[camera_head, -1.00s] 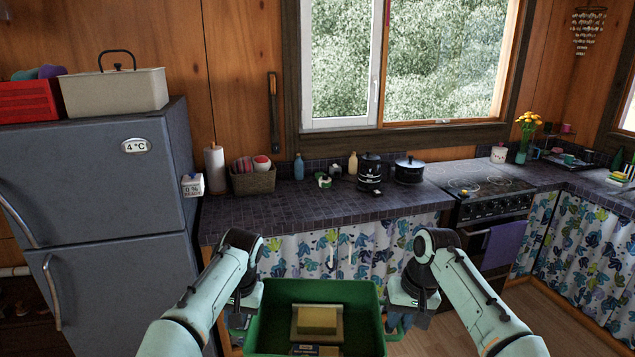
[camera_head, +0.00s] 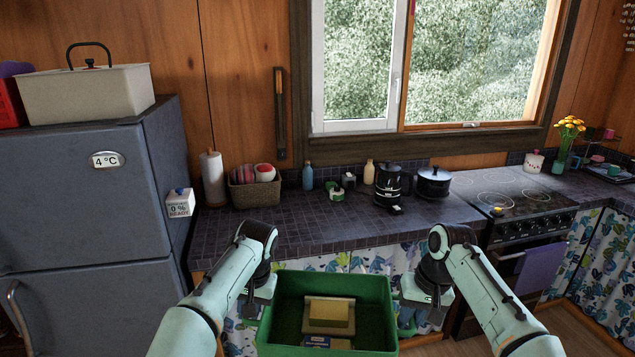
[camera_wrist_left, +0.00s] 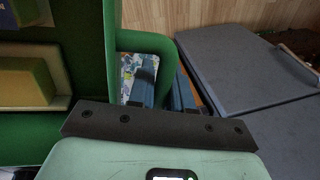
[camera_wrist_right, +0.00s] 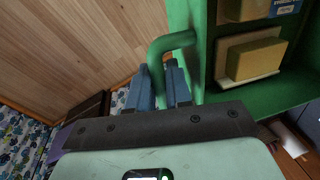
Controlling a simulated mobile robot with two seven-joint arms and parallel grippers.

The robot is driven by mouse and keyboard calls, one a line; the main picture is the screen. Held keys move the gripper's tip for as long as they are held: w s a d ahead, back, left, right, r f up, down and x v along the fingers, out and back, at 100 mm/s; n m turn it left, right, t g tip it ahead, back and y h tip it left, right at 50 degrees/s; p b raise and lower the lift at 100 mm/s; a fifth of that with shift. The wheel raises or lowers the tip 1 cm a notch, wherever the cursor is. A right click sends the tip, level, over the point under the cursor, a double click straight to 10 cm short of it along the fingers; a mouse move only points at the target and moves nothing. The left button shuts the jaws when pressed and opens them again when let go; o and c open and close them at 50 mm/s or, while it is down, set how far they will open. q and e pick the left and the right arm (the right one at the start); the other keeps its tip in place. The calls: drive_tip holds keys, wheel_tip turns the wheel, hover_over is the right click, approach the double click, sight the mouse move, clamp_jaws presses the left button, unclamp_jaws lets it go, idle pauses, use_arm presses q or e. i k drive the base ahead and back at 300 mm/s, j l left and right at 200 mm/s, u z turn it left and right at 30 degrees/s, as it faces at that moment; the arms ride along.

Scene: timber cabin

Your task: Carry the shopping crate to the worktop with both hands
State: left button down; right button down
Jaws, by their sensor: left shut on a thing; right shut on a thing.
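The green shopping crate (camera_head: 375,285) hangs between my two arms, in front of the worktop (camera_head: 260,232) and a little below its top. Inside it a yellow block (camera_head: 328,314) lies on a beige item, with a small blue-labelled box (camera_head: 318,342) nearer me. My left gripper (camera_head: 254,308) is at the crate's left side; the left wrist view shows its blue fingers (camera_wrist_left: 160,88) shut on a green handle. My right gripper (camera_head: 414,312) is at the right side; its blue fingers (camera_wrist_right: 160,88) are shut on the other handle in the right wrist view.
On the worktop stand a basket (camera_head: 256,192), a paper roll (camera_head: 212,180), bottles, a black kettle (camera_head: 391,183) and a black pot (camera_head: 434,183). The front left of the worktop is clear. A grey fridge (camera_head: 90,215) stands left, a stove (camera_head: 520,225) right.

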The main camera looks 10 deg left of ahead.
sight(288, 229)
drive_tip(key=i+l+u, duration=0.1)
drive_tip(key=i, duration=1.45)
drive_tip(key=u, duration=0.5)
